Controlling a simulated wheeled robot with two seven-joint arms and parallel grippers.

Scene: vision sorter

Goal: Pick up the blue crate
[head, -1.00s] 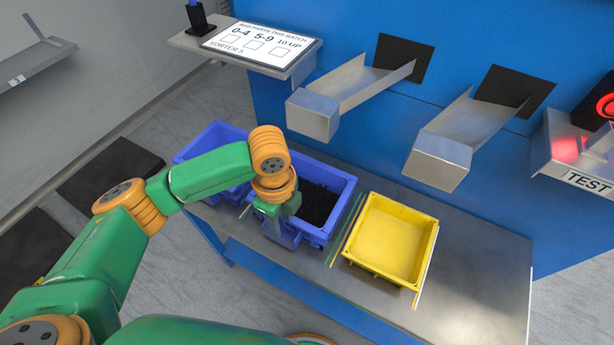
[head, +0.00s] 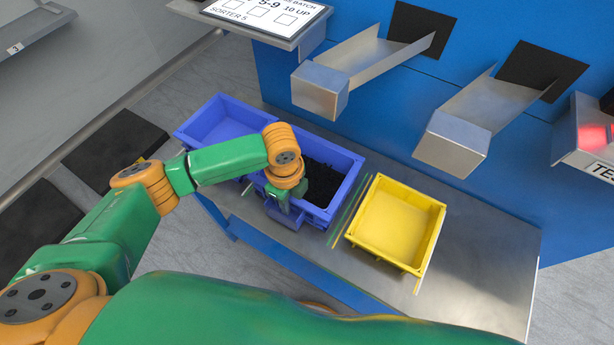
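A blue crate (head: 349,188) holding a heap of small black pieces sits on the metal bench, in the middle of the head view. A second blue crate (head: 204,124) stands against its left side; the part of its inside that shows is empty. My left gripper (head: 281,207) points down at the near wall of the filled crate, close to the handle-like part there. Its fingers are mostly hidden by the wrist, so I cannot tell whether they grip the wall. My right gripper is not in view.
An empty yellow tray (head: 398,225) sits right of the filled crate, with thin coloured lines between them. Metal chutes (head: 455,140) overhang the back of the bench. A sign (head: 268,18) stands on a shelf at the back left. The bench (head: 490,255) is clear at right.

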